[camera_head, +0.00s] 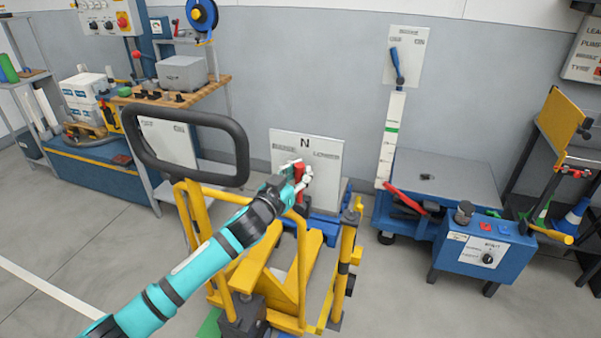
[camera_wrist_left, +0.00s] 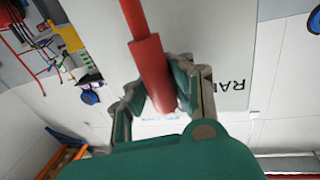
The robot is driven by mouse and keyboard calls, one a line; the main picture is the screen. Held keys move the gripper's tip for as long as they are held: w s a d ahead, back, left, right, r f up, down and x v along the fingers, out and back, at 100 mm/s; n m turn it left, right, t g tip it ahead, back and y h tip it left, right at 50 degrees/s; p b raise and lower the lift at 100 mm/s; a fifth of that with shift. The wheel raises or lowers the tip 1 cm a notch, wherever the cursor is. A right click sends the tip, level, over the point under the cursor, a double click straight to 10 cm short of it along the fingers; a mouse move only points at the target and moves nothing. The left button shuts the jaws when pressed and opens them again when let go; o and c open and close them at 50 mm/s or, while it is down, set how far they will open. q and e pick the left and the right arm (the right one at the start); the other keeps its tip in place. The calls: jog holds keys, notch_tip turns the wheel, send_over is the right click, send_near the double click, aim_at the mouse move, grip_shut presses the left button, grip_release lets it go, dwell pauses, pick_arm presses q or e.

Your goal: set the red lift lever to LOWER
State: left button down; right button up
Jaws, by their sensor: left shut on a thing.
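The red lift lever (camera_head: 299,177) stands on a white plate (camera_head: 329,149) marked N at the top, with RAISE at the left and what reads as LOWER at the right. The lever looks roughly upright below the N. My left gripper (camera_head: 301,173) is shut on the lever's red grip and partly hides it. In the left wrist view the red lever grip (camera_wrist_left: 153,72) lies between the two fingers of my left gripper (camera_wrist_left: 160,88), with upside-down "RAI" letters on the plate (camera_wrist_left: 215,45) to the right. My right gripper is not in view.
A yellow pallet truck (camera_head: 295,280) with a black loop handle (camera_head: 240,150) stands in front of the plate, close to my left arm. A blue lift table (camera_head: 450,180) and a blue control box (camera_head: 485,250) are at the right. Floor at the lower left is clear.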

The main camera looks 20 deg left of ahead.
pick_arm(q)
jog(key=shift+w+d+f, duration=0.1)
jog(key=shift+f, duration=0.2)
